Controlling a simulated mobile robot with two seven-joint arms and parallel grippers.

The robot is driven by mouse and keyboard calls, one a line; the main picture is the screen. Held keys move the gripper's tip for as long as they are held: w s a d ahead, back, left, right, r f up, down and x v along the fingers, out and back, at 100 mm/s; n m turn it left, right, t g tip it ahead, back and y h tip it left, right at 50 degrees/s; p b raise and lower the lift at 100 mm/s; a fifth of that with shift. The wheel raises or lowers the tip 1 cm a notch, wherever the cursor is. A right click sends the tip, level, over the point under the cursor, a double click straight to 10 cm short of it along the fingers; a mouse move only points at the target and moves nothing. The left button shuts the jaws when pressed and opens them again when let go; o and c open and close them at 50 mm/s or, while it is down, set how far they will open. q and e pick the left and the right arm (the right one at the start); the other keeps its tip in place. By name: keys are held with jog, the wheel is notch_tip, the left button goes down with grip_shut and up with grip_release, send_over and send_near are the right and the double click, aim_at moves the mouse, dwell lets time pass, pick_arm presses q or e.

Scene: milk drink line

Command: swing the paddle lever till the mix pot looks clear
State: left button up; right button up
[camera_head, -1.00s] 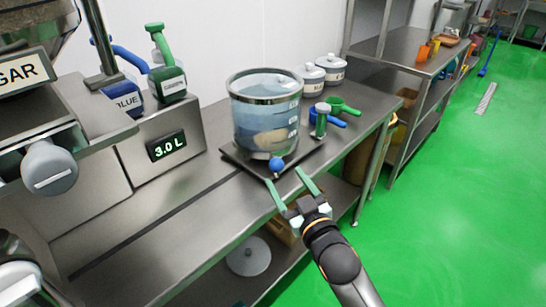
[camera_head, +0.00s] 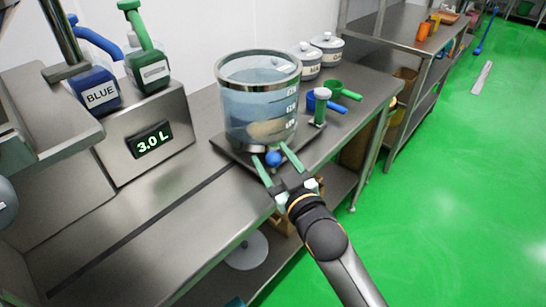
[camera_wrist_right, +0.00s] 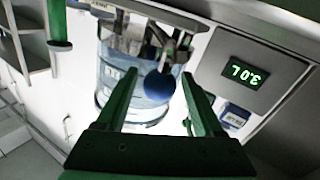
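The mix pot (camera_head: 258,92) is a clear, graduated vessel with a metal rim, standing on a dark base plate on the steel counter. It holds bluish liquid with a pale tan patch low inside. The paddle lever's blue ball knob (camera_head: 273,158) is at the pot's front foot; it also shows in the right wrist view (camera_wrist_right: 159,86). My right gripper (camera_head: 273,163) is open, its green fingers on either side of the knob. In the right wrist view the knob is between the open fingers (camera_wrist_right: 160,95), with no clear contact. My left gripper is not in view.
White lidded jars (camera_head: 326,47) stand behind. The front counter is clear.

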grip_shut()
dwell(0.3)
dwell(0.9)
